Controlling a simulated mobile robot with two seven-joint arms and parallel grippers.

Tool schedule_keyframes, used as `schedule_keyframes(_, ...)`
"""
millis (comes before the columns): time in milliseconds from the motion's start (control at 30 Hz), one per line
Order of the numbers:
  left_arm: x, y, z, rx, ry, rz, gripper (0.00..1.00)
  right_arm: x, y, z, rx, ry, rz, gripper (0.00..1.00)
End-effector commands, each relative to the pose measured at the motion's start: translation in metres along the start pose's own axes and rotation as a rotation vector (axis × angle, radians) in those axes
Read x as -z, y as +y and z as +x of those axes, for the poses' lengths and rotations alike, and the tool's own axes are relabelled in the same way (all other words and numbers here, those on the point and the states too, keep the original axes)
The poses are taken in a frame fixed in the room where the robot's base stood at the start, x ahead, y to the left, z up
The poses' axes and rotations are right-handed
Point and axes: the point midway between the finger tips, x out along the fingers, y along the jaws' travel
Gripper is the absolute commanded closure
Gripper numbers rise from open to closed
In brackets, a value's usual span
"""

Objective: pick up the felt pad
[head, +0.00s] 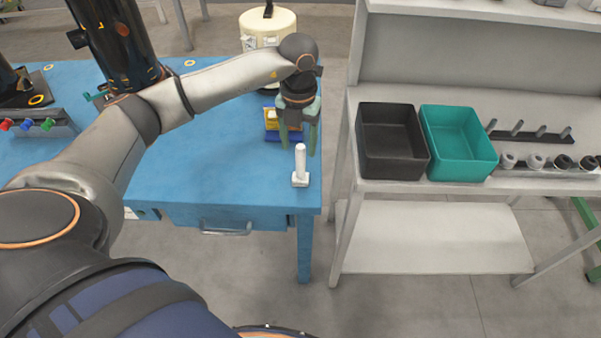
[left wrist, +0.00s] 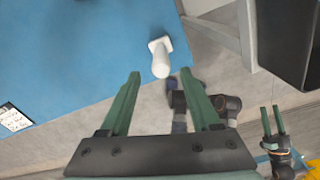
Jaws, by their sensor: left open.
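I cannot make out a felt pad for certain in either view. My left gripper (head: 298,135) is open and points down above the right part of the blue table (head: 225,180). Its fingers show apart and empty in the left wrist view (left wrist: 160,82). A blue and yellow object (head: 271,122) is partly hidden behind the gripper. My right gripper (left wrist: 272,120) shows only in the left wrist view, its fingers apart.
A grey bench at right holds a black bin (head: 390,145), a teal bin (head: 459,145) and a rack of pegs (head: 530,136). A cream tank (head: 267,25) stands behind my left gripper. The table's front middle is clear. A floor gap separates table and bench.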

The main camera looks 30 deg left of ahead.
Motion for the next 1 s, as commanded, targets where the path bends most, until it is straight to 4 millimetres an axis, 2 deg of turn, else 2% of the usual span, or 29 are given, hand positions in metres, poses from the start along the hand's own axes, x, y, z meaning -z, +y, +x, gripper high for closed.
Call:
schedule_keyframes(100, 0.001, 0.0, 0.02, 0.0, 0.004, 0.0, 0.36, 0.0, 0.0, 0.001, 0.0, 0.0, -0.001, 0.5)
schedule_keyframes(333, -0.001, -0.001, 0.037, 0.003, 0.003, 0.001, 0.36, 0.001, 0.0, 0.002, 0.0, 0.002, -0.002, 0.5)
schedule_keyframes(600, -0.006, -0.002, 0.075, 0.002, 0.003, 0.002, 0.36, 0.001, 0.001, 0.003, 0.001, 0.002, -0.002, 0.5)
schedule_keyframes(900, -0.007, -0.002, 0.081, 0.004, 0.001, 0.002, 0.36, 0.001, 0.0, 0.003, 0.001, 0.002, -0.003, 0.5)
schedule_keyframes(1000, -0.007, -0.002, 0.081, 0.004, 0.001, 0.002, 0.45, 0.001, 0.0, 0.003, 0.002, 0.002, -0.003, 0.5)
